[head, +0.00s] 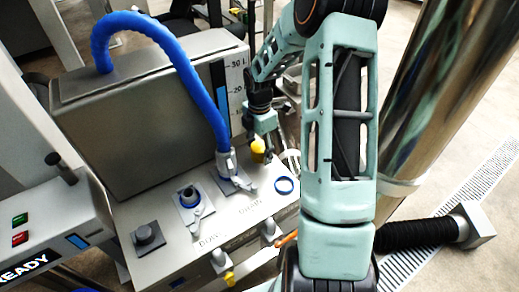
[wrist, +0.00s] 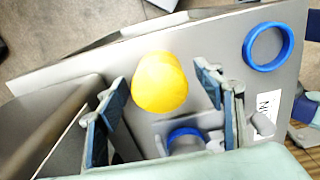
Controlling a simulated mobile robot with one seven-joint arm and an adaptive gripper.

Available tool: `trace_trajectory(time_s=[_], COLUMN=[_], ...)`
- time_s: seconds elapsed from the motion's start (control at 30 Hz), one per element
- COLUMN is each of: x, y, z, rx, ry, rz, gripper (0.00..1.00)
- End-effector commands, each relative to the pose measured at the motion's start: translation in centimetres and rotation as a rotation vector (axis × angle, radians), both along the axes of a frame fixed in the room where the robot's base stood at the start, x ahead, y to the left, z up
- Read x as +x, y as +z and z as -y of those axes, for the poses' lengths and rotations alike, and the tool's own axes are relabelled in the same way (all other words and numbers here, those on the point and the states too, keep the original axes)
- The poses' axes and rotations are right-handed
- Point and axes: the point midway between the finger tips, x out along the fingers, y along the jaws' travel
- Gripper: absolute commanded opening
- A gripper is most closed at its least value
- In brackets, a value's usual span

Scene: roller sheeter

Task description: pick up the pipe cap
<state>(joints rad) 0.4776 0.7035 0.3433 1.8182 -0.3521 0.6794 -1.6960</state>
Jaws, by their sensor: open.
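A yellow rounded cap, which looks like the pipe cap (wrist: 159,82), shows in the middle of the wrist view. In the head view the yellow cap (head: 258,147) is at the back right of the grey machine's top, partly hidden by my gripper. My gripper (wrist: 162,90) is open, with one finger to each side of the cap in the wrist view. No contact between the fingers and the cap is visible. In the head view my gripper (head: 268,146) points down close to the cap.
A valve with a blue hose (head: 205,95) stands left of the cap, beside a tall grey tank (head: 140,130). Another valve (head: 188,198) and a dark knob (head: 147,236) are further left.

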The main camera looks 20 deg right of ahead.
Motion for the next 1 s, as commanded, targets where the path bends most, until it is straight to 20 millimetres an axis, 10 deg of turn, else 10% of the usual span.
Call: trace_trajectory(time_s=[0.5, 1.0], x=[0.0, 0.1], y=[0.0, 2.0], z=[0.0, 0.1], rx=[0.0, -0.002], ry=[0.0, 0.001], rz=[0.0, 0.004], gripper=[0.16, 0.16])
